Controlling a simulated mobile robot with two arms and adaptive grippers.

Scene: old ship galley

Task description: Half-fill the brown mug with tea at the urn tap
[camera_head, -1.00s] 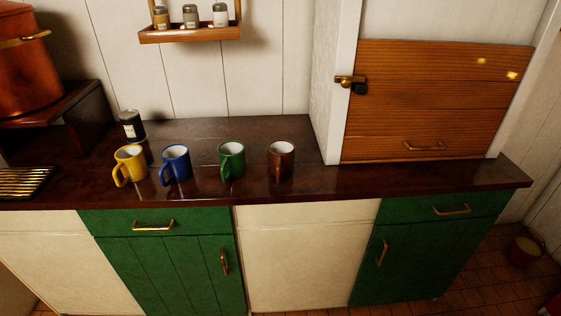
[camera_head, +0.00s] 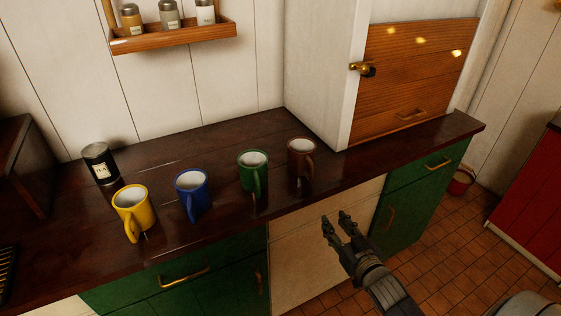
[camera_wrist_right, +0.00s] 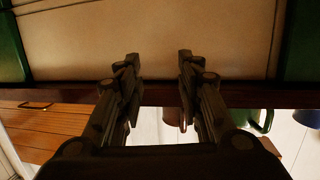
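The brown mug (camera_head: 299,163) stands upright on the dark countertop, rightmost in a row of mugs. Its handle points toward the front. My right gripper (camera_head: 337,219) is open and empty, in front of the counter's front edge, below and a little right of the brown mug, and apart from it. In the right wrist view the gripper (camera_wrist_right: 158,62) shows two spread fingers with nothing between the tips. The brown mug (camera_wrist_right: 172,118) is partly hidden behind a finger there. My left gripper is out of view. The urn and its tap do not show now.
Green (camera_head: 252,174), blue (camera_head: 192,196) and yellow (camera_head: 131,212) mugs stand left of the brown one. A dark tin (camera_head: 101,164) is behind the yellow mug. A spice shelf (camera_head: 180,36) hangs above. A white partition (camera_head: 318,75) rises behind the brown mug.

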